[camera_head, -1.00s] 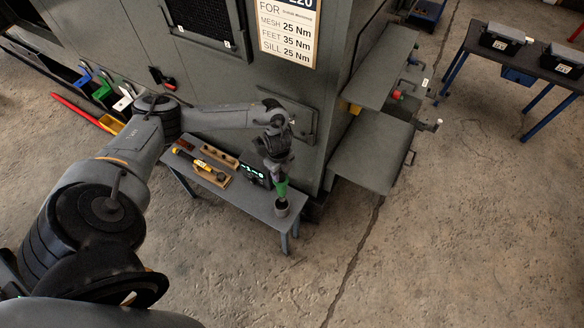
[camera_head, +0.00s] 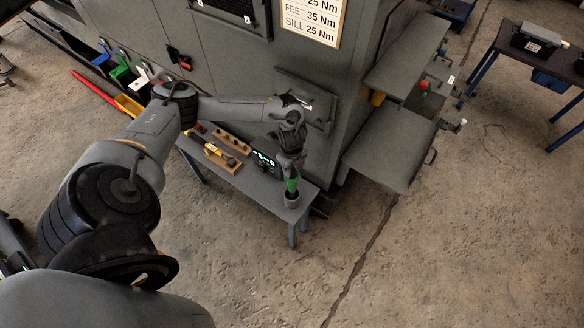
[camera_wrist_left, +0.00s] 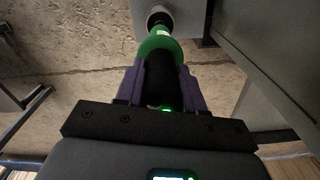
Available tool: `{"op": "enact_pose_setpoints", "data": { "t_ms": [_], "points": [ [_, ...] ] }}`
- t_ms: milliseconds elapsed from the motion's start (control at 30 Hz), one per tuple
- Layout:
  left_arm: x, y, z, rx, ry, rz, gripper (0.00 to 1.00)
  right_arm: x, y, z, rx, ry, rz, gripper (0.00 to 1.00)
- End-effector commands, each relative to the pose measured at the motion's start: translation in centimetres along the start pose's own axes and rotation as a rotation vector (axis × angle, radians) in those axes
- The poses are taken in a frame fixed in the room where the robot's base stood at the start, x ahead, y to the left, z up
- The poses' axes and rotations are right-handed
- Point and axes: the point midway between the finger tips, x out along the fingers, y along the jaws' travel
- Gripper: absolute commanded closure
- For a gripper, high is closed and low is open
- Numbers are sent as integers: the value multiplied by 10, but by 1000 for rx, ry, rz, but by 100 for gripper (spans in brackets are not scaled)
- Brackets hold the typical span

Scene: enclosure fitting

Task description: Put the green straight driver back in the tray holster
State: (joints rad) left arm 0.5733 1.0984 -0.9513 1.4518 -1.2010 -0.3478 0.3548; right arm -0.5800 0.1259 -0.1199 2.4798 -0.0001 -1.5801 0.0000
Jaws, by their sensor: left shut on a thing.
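The green straight driver (camera_head: 292,185) hangs roughly upright below my left gripper (camera_head: 290,173) at the right end of the small grey table. My left gripper is shut around its dark grip. In the left wrist view the driver's green collar (camera_wrist_left: 160,46) shows beyond the purple fingers of my gripper (camera_wrist_left: 158,78). The round holster cup (camera_head: 291,200) stands directly under the driver. Its rim also shows in the wrist view (camera_wrist_left: 158,13), with the driver's lower end at its mouth. How deep the driver sits in it I cannot tell. My right gripper is out of view.
On the table (camera_head: 270,188) a yellow driver (camera_head: 215,151) lies in a wooden holder, beside another wooden block (camera_head: 231,140) and a lit display (camera_head: 264,160). The large grey enclosure (camera_head: 235,60) stands close behind. Grey shelves (camera_head: 385,160) jut out at the right.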

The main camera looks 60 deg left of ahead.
Motion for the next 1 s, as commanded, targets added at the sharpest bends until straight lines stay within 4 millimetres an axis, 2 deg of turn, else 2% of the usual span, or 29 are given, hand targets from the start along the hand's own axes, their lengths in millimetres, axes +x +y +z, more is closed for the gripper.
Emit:
{"op": "enact_pose_setpoints", "data": {
  "t_ms": [33,300,700,1000],
  "points": [
    [8,-1,0,0,1,-3,100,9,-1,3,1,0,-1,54],
    [30,-1,0,0,1,-3,100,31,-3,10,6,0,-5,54],
    [63,-1,0,-1,1,-2,100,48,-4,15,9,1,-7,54],
    [78,-1,0,0,1,-2,100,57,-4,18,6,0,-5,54]
  ]
}}
